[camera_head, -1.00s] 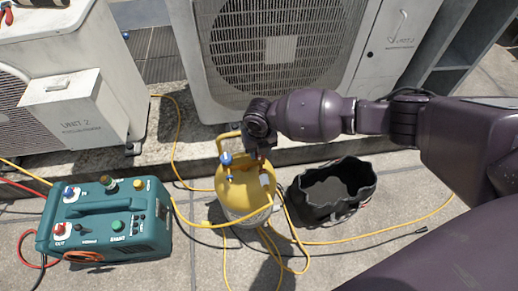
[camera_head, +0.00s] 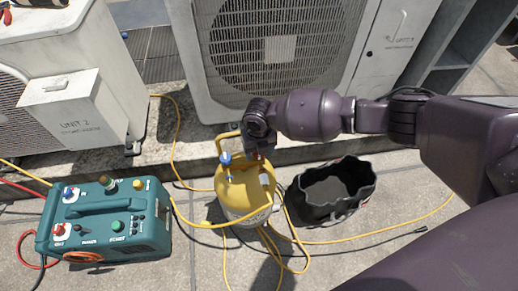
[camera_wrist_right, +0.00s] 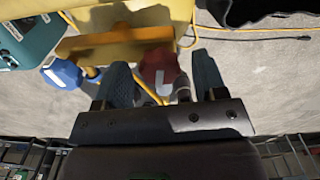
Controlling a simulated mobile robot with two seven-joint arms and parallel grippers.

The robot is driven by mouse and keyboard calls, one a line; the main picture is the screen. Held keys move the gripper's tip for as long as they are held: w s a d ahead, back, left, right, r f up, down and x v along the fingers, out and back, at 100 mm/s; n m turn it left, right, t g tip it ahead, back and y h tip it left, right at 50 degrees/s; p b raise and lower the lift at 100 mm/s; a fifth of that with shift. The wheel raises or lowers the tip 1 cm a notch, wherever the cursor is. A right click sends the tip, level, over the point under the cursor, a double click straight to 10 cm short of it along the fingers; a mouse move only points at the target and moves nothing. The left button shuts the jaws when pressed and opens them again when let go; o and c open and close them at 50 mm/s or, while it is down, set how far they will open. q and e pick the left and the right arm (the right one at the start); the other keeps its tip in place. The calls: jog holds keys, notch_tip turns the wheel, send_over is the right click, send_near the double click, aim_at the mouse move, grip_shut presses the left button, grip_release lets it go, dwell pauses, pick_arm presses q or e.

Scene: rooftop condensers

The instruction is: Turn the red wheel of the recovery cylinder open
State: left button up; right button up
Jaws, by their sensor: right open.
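The yellow recovery cylinder (camera_head: 243,197) stands on the paving, with a blue valve wheel (camera_head: 225,159) on its top left. The blue wheel also shows in the right wrist view (camera_wrist_right: 62,74), outside the left-hand finger. The red wheel (camera_wrist_right: 158,68) lies between the two fingers of my right gripper (camera_wrist_right: 161,63), which is open around it, with gaps on both sides. In the head view the right wrist comes down over the cylinder top and mostly hides the red wheel and the fingers. My left gripper is not in view.
A teal recovery machine (camera_head: 105,222) stands left of the cylinder, and an open black bag (camera_head: 335,192) stands to its right. Yellow hoses (camera_head: 290,240) loop around the cylinder's base. A large condenser (camera_head: 280,60) stands behind on a low ledge.

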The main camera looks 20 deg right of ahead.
jog(key=shift+r, duration=0.3)
notch_tip(320, 180, up, 8)
jog(key=p, duration=0.3)
jog(key=shift+w+r, duration=0.1)
jog(key=shift+r, duration=0.15)
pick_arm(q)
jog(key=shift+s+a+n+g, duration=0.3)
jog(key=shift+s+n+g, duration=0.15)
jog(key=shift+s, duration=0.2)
pick_arm(e)
jog(key=shift+r, duration=0.85)
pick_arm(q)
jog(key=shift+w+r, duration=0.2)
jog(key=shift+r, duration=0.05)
